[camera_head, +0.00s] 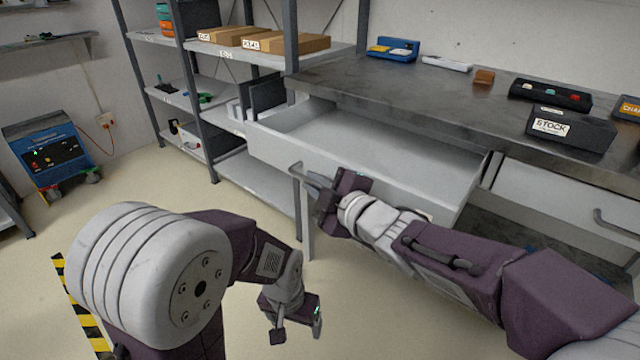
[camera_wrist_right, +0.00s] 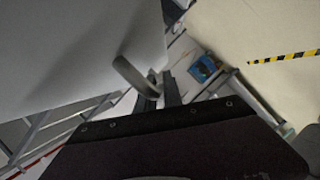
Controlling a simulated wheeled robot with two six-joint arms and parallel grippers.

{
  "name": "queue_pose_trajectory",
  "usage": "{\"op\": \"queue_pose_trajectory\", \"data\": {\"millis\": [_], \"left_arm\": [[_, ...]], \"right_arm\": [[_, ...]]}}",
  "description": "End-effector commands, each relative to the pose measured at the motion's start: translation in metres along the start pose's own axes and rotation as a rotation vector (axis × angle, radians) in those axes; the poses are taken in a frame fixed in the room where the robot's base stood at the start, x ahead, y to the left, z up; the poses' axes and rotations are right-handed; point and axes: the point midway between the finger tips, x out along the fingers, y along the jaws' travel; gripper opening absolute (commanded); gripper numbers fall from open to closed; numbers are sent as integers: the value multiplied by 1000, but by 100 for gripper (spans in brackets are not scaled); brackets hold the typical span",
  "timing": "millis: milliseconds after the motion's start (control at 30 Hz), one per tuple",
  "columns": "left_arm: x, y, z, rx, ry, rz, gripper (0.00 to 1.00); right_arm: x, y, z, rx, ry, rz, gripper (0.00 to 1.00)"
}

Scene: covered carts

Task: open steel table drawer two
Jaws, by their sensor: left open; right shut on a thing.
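The steel table (camera_head: 400,88) has a drawer (camera_head: 370,150) pulled well out at its left, and its tray looks empty. My right gripper (camera_head: 312,183) is at the left end of that drawer's front, shut on the drawer's bar handle (camera_head: 295,168). In the right wrist view the curved handle (camera_wrist_right: 130,74) runs to the fingers (camera_wrist_right: 158,88), beside the grey drawer front (camera_wrist_right: 75,50). A second drawer (camera_head: 570,195) to the right is closed, with its own handle (camera_head: 608,222). My left gripper (camera_head: 298,331) is open and empty, low over the floor.
On the tabletop are a stock box (camera_head: 580,138), a black tray (camera_head: 550,95), a brown block (camera_head: 484,77) and a blue bin (camera_head: 393,48). A shelf rack (camera_head: 205,80) with cartons stands left of the table. A blue machine (camera_head: 50,150) is by the wall. The floor between is clear.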

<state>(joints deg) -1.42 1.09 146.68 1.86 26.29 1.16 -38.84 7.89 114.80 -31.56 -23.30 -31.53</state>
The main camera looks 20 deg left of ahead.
Motion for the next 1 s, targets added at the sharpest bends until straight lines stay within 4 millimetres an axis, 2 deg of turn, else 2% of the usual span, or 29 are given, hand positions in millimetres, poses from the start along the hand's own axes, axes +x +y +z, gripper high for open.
{"op": "queue_pose_trajectory", "data": {"millis": [333,367,400,433,767,867,1000], "left_arm": [[0,0,0,0,0,0,80],[0,0,0,0,0,0,80],[0,0,0,0,0,0,80],[0,0,0,0,0,0,80],[-1,0,0,0,0,0,80],[-5,0,0,0,0,0,80],[-16,0,-2,0,0,0,80]], "right_arm": [[0,0,0,1,-2,-1,0],[0,0,0,1,-2,-1,16],[0,0,0,1,-2,-1,28],[0,0,0,1,-2,-1,32],[-2,0,-1,1,-1,0,32],[-12,2,-2,1,-1,1,32],[-39,4,-2,1,-2,2,32]]}}
